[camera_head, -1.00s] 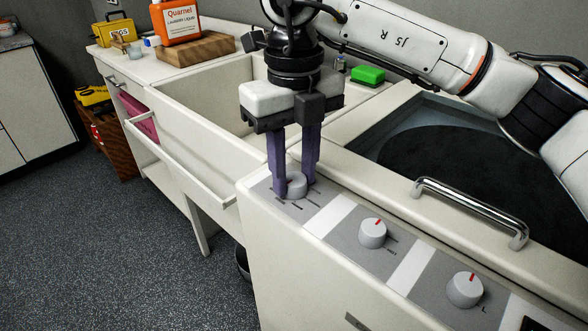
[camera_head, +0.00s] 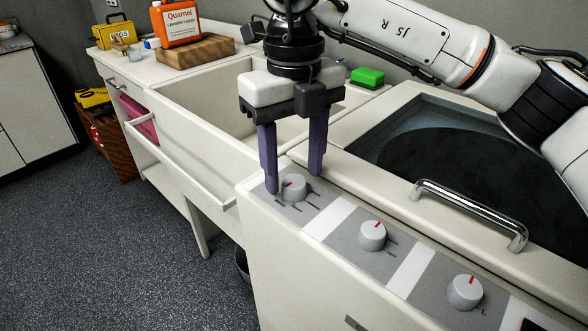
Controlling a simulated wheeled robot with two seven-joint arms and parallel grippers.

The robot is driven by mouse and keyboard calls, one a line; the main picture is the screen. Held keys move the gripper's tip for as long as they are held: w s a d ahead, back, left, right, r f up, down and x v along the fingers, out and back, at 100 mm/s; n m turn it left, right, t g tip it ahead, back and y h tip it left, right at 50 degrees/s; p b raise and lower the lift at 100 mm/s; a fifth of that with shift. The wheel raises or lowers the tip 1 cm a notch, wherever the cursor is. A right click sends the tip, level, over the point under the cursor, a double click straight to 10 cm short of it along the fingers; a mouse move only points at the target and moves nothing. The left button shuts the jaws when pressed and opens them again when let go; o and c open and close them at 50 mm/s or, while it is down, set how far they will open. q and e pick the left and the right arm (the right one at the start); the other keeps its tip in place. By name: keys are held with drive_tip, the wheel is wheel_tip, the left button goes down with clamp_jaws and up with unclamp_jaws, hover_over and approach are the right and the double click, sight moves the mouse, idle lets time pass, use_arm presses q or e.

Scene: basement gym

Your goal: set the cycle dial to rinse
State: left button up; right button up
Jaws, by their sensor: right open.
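The washer's control panel (camera_head: 322,216) carries three grey dials, each with a red pointer mark. The leftmost dial (camera_head: 295,188) has its red mark toward the left and several printed labels around it, too small to read. The middle dial (camera_head: 373,235) and the right dial (camera_head: 465,292) have their red marks toward the back. My right gripper (camera_head: 293,182) is open, pointing down, with one purple finger left of the leftmost dial and the other behind and to its right. Both fingers look clear of the dial. My left gripper is out of view.
The washer's lid handle (camera_head: 470,212) is a chrome bar behind the dials. A sink (camera_head: 207,90) lies to the left. On the counter stand an orange Quarnel bottle (camera_head: 177,22) on a wooden board (camera_head: 196,52) and a green block (camera_head: 367,77).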

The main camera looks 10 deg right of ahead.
sight(294, 181)
wheel_tip(294, 181, up, 9)
drive_tip(key=shift+p, duration=0.4)
